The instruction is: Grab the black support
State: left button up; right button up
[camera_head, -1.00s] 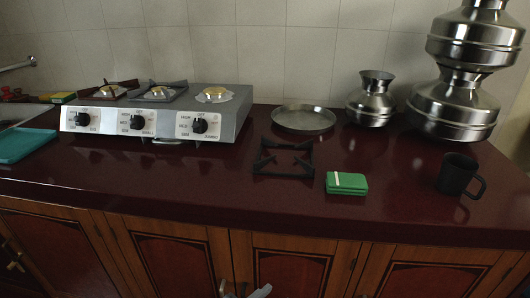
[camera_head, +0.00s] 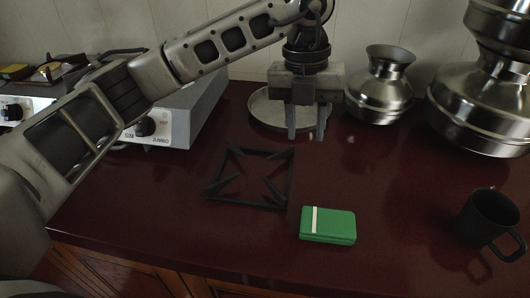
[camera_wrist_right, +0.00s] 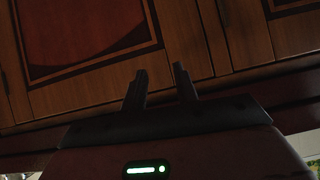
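The black support (camera_head: 250,203) is a square metal pan stand with inward prongs. It lies flat on the dark red counter in the middle of the head view. My left gripper (camera_head: 306,136) points down, above and beyond the support's far right corner, in front of the round metal tray. Its two fingers are apart with nothing between them. The support is apart from the gripper and fully visible. My right gripper (camera_wrist_right: 161,86) shows in the right wrist view with its fingers apart and empty, facing wooden cabinet doors.
A green box (camera_head: 328,225) lies just right of the support. A black mug (camera_head: 487,222) stands at the right. A metal tray (camera_head: 262,112), a small metal pot (camera_head: 379,90) and larger stacked pots (camera_head: 480,105) stand behind. The stove (camera_head: 186,122) is at left, partly hidden by my left arm.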

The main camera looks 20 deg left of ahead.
pick_arm(q)
jog(key=w+a+r+y, duration=0.1)
jog(key=a, duration=0.1)
jog(key=p, duration=0.1)
send_over(290, 177)
jog(key=shift+n+t, duration=0.3)
jog(key=shift+n, duration=0.1)
jog(key=f, duration=0.6)
jog(key=s+f, duration=0.1)
jog(key=f, duration=0.2)
jog(key=shift+w+a+f+p, duration=0.1)
jog(key=shift+w+f+p, duration=0.1)
jog(key=shift+f, duration=0.85)
jog(key=shift+w+d+f+p, duration=0.1)
jog(key=shift+f+p, duration=0.05)
jog(key=shift+f, duration=0.85)
jog(key=shift+w+a+f+p, duration=0.1)
jog(key=shift+f+p, duration=0.1)
jog(key=shift+f, duration=0.85)
jog(key=shift+r, duration=0.1)
grip_shut()
